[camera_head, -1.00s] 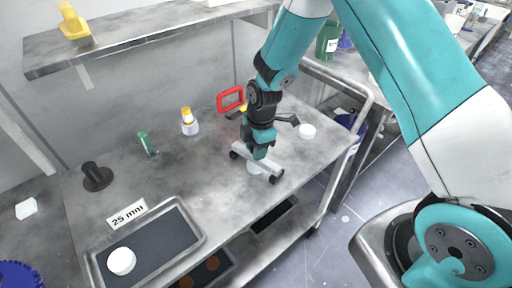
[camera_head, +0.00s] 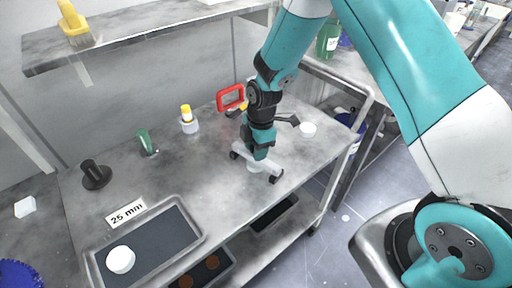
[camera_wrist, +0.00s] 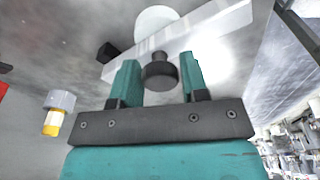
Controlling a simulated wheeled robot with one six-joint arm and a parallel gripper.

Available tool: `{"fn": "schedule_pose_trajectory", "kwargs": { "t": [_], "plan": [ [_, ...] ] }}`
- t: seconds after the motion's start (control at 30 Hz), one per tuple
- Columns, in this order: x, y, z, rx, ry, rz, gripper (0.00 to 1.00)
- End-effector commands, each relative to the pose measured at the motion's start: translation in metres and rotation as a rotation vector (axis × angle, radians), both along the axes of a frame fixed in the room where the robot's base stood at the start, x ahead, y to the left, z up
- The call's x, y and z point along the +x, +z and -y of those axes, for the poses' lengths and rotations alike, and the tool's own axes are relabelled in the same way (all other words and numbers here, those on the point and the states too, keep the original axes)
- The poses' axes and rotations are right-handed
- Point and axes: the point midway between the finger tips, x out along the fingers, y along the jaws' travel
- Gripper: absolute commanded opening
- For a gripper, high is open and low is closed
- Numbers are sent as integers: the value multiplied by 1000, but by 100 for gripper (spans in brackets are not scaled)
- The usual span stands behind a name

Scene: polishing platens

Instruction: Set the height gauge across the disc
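The height gauge (camera_head: 265,169) is a pale grey bar with dark feet at its ends and a black knob (camera_wrist: 160,72). A white disc (camera_head: 254,168) shows by the bar's middle in the head view. In the wrist view the disc (camera_wrist: 155,17) is partly covered by the gauge bar (camera_wrist: 222,30). In the head view my gripper (camera_head: 259,151) hides part of the bar. I cannot tell whether the feet touch the bench.
A tray (camera_head: 200,238) with a white disc (camera_head: 120,260) stands front left by a "25 mm" label (camera_head: 126,213). A black spindle (camera_head: 95,175), green bottle (camera_head: 145,142), yellow-capped bottle (camera_head: 188,121) and red frame (camera_head: 230,97) stand behind. Another white disc (camera_head: 308,129) lies right.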

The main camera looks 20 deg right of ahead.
Motion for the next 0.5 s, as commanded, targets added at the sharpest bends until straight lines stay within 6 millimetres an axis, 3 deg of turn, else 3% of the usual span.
{"fn": "schedule_pose_trajectory", "kwargs": {
  "t": [0.03,0.1,0.37,0.5],
  "plan": [
    [0,0,0,0,0,0,53],
    [0,0,0,0,0,0,65],
    [0,0,0,0,0,0,65],
    [1,11,1,0,0,3,65]
  ]
}}
